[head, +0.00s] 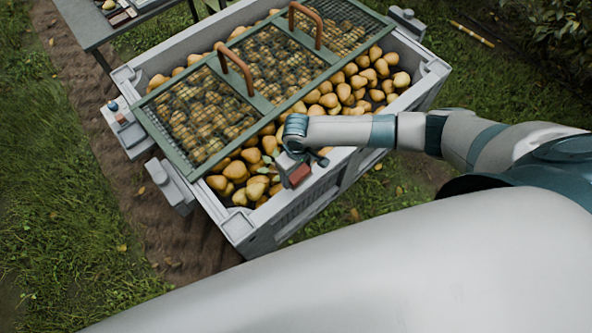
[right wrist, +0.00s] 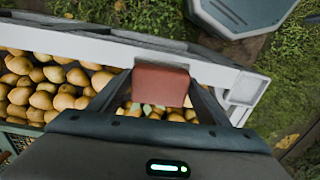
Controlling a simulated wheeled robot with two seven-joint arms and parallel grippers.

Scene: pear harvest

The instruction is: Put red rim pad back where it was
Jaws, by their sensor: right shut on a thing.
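The red rim pad (head: 300,175) is a small brick-red block at the near right long rim of the grey pear bin (head: 240,228). My right gripper (head: 293,164) is shut on it; in the right wrist view the pad (right wrist: 160,84) sits between the two dark fingers. There the pad overlaps the inner edge of the bin's pale rim (right wrist: 95,48), with pears behind and below it. I cannot tell whether the pad touches the rim or hangs just above it. My left gripper is not in view.
A green mesh lid (head: 205,173) with two brown handles (head: 236,68) lies across the bin over the pears (head: 352,86). Small grey fittings (head: 126,128) sit at the bin's left end. A dark table (head: 95,32) stands at upper left. Grass surrounds the bin.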

